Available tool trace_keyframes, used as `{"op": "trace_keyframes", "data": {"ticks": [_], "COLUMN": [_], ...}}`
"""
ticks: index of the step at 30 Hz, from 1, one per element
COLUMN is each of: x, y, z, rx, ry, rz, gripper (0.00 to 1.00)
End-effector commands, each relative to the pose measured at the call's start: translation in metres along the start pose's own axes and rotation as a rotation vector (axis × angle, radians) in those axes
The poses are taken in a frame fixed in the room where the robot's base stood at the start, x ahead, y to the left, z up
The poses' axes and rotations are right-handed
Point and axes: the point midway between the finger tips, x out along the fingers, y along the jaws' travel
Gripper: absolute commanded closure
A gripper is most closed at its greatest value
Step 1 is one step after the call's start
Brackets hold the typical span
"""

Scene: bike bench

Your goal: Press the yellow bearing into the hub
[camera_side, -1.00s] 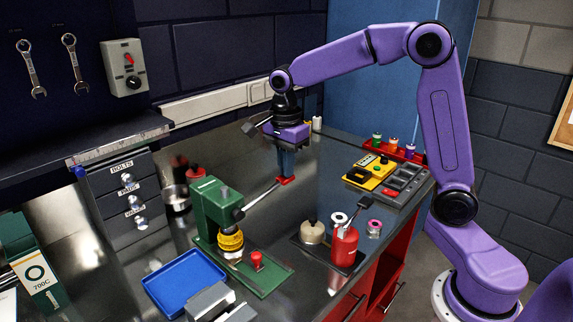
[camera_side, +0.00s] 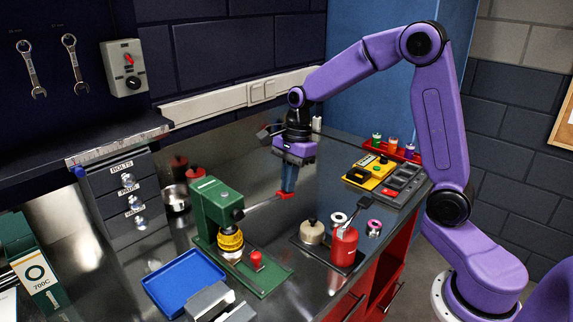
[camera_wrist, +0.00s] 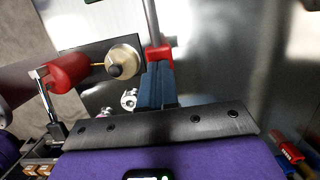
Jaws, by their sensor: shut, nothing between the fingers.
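The yellow bearing (camera_side: 230,239) sits under the ram of the green press (camera_side: 211,202), just above a pale part that looks like the hub (camera_side: 232,255); whether it is seated I cannot tell. The press lever (camera_side: 264,202) slopes gently up to the right and ends in a red grip (camera_side: 285,195). My gripper (camera_side: 288,190) is shut and empty, its blue fingertips at the top of the red grip and apparently touching it. In the wrist view the red grip (camera_wrist: 158,53) lies at the fingertips of my gripper (camera_wrist: 153,65).
A blue tray (camera_side: 184,282) lies in front. A yellow device (camera_side: 370,173) and a red rack (camera_side: 401,152) are at the right. Bare bench lies behind the lever.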

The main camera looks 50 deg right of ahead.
Motion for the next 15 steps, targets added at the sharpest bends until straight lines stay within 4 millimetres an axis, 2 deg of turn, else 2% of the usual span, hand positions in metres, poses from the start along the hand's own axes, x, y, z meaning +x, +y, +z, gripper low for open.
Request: {"op": "trace_keyframes", "data": {"ticks": [2, 7, 15], "x": [0.007, -0.004, -0.058], "y": [0.002, 0.002, 0.000], "z": [-0.005, -0.005, -0.005], "rx": [0.001, 0.002, 0.000], "ry": [0.012, 0.010, 0.002], "rz": [0.014, 0.009, -0.006], "gripper": [1.00, 1.00, 1.00]}}
